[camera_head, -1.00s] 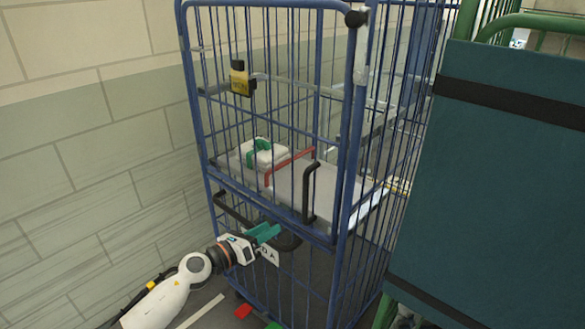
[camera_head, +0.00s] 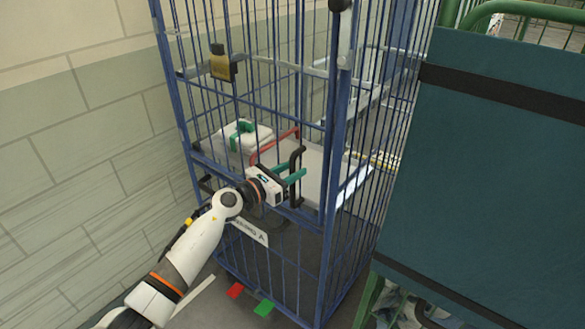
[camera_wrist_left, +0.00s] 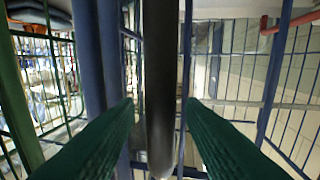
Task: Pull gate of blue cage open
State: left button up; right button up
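The blue cage (camera_head: 328,208) stands upright in the middle of the head view. Its front gate carries a black handle (camera_head: 296,196), which is also a dark upright bar in the left wrist view (camera_wrist_left: 160,60). My left gripper (camera_head: 292,174) is at this handle, in front of the gate. In the wrist view its two green fingers (camera_wrist_left: 161,104) are spread, one on each side of the bar, with visible gaps. A red bar (camera_head: 274,144) shows behind the handle. The gate looks closed. My right gripper is out of view.
A yellow-brown padlock-like block (camera_head: 221,66) hangs at the cage's upper left. A white box with a green handle (camera_head: 241,135) sits on the inner shelf. A dark teal panel (camera_head: 490,190) stands close on the right; a brick wall (camera_head: 80,150) borders the left.

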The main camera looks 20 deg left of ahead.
pick_arm(q)
jog(key=shift+w+d, duration=0.15)
jog(key=shift+w, duration=0.05)
grip_shut()
